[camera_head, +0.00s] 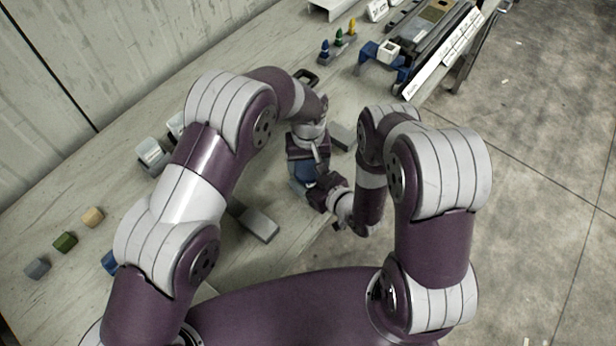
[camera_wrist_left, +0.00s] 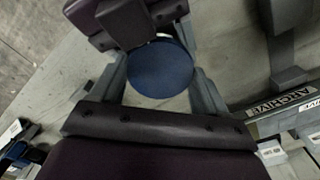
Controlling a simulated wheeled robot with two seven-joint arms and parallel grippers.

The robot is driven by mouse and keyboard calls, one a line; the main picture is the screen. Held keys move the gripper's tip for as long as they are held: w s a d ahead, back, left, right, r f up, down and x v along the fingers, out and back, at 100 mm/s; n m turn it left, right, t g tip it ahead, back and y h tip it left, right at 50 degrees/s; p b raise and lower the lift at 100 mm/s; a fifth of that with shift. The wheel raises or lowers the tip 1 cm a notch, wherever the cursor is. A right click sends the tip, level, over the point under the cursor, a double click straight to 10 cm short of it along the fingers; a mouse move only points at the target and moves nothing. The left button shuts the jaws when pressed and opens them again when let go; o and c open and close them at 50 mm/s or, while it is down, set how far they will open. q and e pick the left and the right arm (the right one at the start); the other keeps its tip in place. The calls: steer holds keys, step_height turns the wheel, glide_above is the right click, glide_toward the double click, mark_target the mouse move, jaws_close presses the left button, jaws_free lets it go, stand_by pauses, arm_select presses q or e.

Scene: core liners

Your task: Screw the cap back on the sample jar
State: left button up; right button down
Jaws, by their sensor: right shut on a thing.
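A round blue cap (camera_wrist_left: 160,68) faces the left wrist camera, with a sliver of something pale at its far edge. The left gripper (camera_wrist_left: 157,82) has its fingers wide apart on either side of the cap; whether they touch it I cannot tell. The right gripper (camera_wrist_left: 128,22) comes in from the top of that view, shut at the far side beside the cap. It holds what seems to be the sample jar, mostly hidden under the cap. In the head view, both grippers meet near the bench's front edge, around a blue shape (camera_head: 305,171).
On the bench (camera_head: 285,245) lie a grey block (camera_head: 259,224), small coloured blocks (camera_head: 66,242) at left and pale-topped containers (camera_head: 150,152). Blue, green and yellow pegs (camera_head: 339,38) stand at the back. A blue stand (camera_head: 384,62) and a long tray lie at the upper right.

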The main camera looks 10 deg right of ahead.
arm_select(q)
steer(key=o, duration=1.2)
steer(key=shift+c, duration=0.2)
steer(key=shift+r, duration=2.3)
steer(key=shift+c, duration=0.3)
step_height(320, 180, up, 4)
steer(key=shift+f, duration=0.25)
steer(key=shift+f, duration=0.1)
step_height(320, 180, down, 8)
steer(key=shift+r, duration=0.1)
